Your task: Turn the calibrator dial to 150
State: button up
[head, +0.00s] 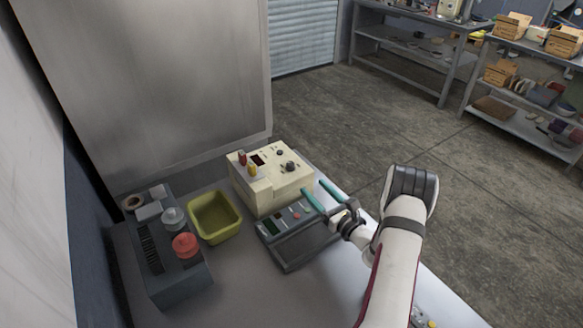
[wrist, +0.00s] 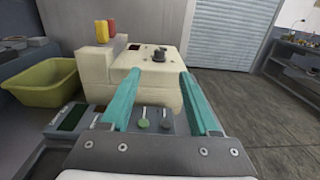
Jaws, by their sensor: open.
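The calibrator (head: 272,181) is a cream box at the back of the bench, with a red and a yellow post, a small dark display and a black dial (head: 290,167) on its top. In the wrist view the calibrator (wrist: 146,90) fills the middle, and the dial (wrist: 159,54) stands up on its top, beyond and roughly between my fingertips. My gripper (head: 313,194) has two teal fingers, spread apart and empty, at the calibrator's right front side. It also shows in the wrist view (wrist: 158,80). The dial's number markings are too small to read.
A grey device with a screen and buttons (head: 291,244) lies below my gripper, in front of the calibrator. A yellow bin (head: 215,217) stands to the left. A metal panel (head: 160,90) rises behind the bench.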

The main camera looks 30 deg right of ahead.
aim_at(293, 166)
jog(key=w, duration=1.3)
jog(key=shift+w+d, duration=0.2)
grip_shut()
